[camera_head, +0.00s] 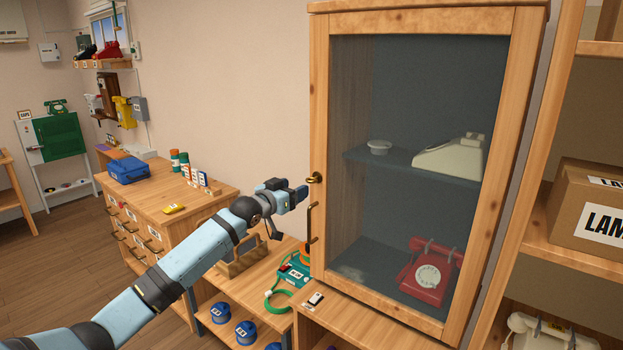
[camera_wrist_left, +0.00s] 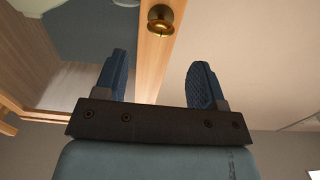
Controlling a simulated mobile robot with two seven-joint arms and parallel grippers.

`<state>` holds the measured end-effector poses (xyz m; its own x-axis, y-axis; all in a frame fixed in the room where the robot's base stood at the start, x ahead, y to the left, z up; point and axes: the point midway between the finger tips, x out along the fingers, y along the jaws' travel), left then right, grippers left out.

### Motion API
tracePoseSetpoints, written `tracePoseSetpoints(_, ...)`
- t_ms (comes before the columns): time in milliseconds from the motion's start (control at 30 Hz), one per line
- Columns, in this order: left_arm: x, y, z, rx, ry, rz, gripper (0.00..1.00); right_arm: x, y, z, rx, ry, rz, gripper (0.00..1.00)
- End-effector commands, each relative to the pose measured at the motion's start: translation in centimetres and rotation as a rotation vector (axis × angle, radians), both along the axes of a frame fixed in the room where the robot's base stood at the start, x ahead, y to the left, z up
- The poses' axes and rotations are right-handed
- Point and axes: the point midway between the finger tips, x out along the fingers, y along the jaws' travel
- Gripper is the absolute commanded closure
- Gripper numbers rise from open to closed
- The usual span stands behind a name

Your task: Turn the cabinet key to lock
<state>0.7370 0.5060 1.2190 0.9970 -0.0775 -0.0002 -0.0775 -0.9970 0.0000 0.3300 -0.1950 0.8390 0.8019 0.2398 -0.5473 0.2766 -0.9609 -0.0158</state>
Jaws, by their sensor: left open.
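The cabinet (camera_head: 318,130) has a wooden-framed glass door that looks shut. A small brass key or lock knob (camera_head: 315,178) sits on the left edge of the door frame, above a dark bar handle (camera_head: 310,223). My left gripper (camera_head: 300,192) is just left of the brass piece. In the left wrist view the brass piece (camera_wrist_left: 160,18) lies ahead, beyond the fingertips and roughly between them. My left gripper (camera_wrist_left: 158,80) is open and empty, and its fingers do not touch the brass piece. My right gripper is in neither view.
Inside the cabinet are a cream phone (camera_head: 450,157), a small white dish (camera_head: 379,147) and a red dial phone (camera_head: 428,275). Below my left arm is a bench (camera_head: 235,285) with a green device (camera_head: 293,273). A labelled box (camera_head: 590,215) stands on the right shelf.

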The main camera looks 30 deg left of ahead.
Motion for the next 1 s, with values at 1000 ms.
tracePoseSetpoints(1000,8.7,-0.7,0.0,0.000,0.000,0.000,0.64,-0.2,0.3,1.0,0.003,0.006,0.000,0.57)
